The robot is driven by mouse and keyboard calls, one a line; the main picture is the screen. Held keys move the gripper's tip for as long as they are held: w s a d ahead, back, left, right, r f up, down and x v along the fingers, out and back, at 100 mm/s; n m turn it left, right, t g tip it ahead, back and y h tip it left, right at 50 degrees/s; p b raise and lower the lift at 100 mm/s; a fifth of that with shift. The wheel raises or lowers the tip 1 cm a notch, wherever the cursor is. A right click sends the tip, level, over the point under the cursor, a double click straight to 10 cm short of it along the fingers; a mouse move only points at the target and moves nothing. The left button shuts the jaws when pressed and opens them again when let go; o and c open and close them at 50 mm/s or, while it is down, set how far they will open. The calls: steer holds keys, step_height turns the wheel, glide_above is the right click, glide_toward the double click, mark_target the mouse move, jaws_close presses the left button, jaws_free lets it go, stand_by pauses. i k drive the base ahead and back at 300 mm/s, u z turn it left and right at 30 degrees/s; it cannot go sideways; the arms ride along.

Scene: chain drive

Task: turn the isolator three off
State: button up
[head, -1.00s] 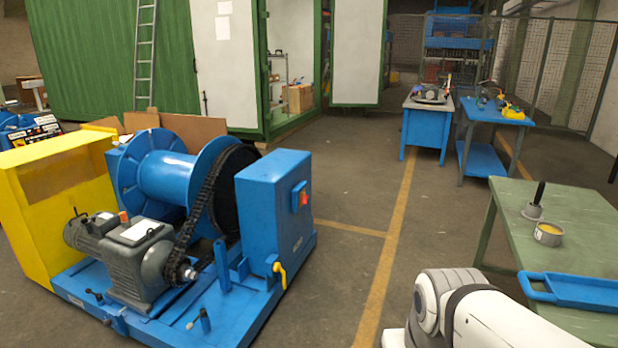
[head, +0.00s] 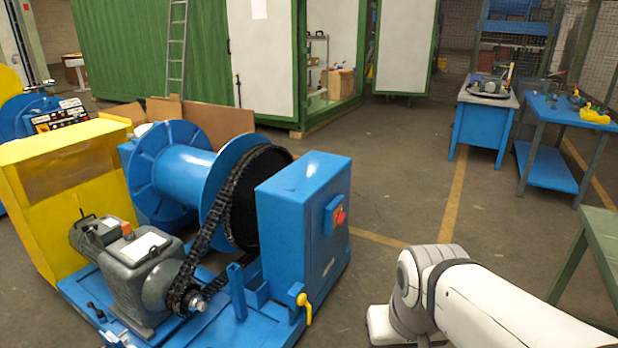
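A red rotary isolator switch (head: 340,216) sits on a small blue box on the right face of the blue cabinet (head: 303,215). Its handle position is too small to tell, and no number is readable on it. The cabinet stands at the right end of the chain drive. A yellow lever handle (head: 304,306) hangs at the cabinet's lower front. My white arm shows at the lower right, to the right of the cabinet and apart from it. My gripper is not in view.
A blue drum (head: 188,177), black chain (head: 222,213) and grey gearmotor (head: 140,264) share the blue base. A yellow guard (head: 72,189) stands at left. A green table (head: 603,242) is at the right edge. Floor (head: 400,180) beyond the cabinet is clear.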

mark_target(341, 215)
steer(key=z, duration=0.35)
steer(key=i, duration=2.35)
steer(key=z, duration=0.05)
